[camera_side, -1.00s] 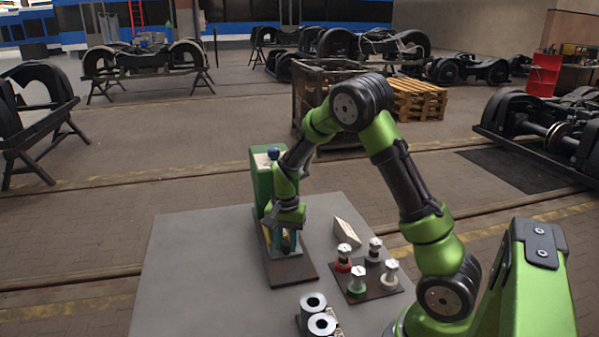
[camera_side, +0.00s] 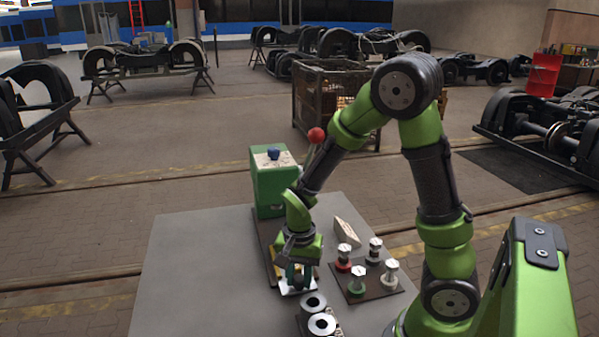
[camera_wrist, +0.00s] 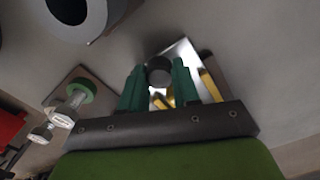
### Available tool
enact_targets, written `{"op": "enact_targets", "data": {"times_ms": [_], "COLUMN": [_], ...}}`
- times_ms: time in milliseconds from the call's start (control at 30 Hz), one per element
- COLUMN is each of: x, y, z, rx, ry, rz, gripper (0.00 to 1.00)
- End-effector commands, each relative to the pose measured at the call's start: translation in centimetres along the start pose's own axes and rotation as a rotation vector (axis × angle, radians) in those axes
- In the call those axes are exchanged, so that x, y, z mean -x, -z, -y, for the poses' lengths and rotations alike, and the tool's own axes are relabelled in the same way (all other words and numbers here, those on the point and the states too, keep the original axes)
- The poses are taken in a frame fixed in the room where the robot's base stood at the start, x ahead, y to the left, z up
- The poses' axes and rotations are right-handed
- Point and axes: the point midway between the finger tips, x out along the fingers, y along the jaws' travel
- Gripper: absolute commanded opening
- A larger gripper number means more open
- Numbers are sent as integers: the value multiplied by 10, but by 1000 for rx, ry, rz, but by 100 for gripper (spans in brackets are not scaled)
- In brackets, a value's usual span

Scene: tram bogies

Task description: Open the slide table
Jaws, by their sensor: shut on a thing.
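The slide table (camera_side: 287,291) is a bright metal plate with yellow parts, low at the front end of the dark base of the green machine (camera_side: 268,190). It also shows in the wrist view (camera_wrist: 190,58). A dark round knob (camera_wrist: 159,70) stands on the plate. My gripper (camera_side: 298,277) is low over the front end of the base, pointing down. In the wrist view, the green fingers of my gripper (camera_wrist: 159,88) are shut on the knob, one on each side. My gripper hides part of the plate in the side view.
A dark plate with several bolt-topped pegs (camera_side: 357,285) lies just right of my gripper. Two grey rings (camera_side: 316,310) lie close in front. A pale wedge (camera_side: 347,232) stands behind the pegs. A red ball (camera_side: 317,134) shows beside my arm. The grey table (camera_side: 195,260) is clear at left.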

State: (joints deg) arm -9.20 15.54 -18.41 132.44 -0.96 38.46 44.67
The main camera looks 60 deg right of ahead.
Motion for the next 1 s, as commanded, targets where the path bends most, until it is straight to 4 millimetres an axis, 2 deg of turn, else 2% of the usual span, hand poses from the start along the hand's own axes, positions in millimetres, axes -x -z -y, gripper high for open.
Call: {"op": "enact_targets", "data": {"times_ms": [33,67,200,233,500,633,767,1000], "x": [1,1,1,1,1,9,31,90], "y": [1,1,1,1,1,1,1,1], "z": [1,1,1,1,1,2,2,2], "rx": [-2,-2,-2,-1,-1,1,0,0], "ry": [3,3,3,2,1,4,9,10], "rz": [-1,-1,-1,-1,-1,-2,-3,-3], "gripper": [0,32,54,57,57,57,57,57]}}
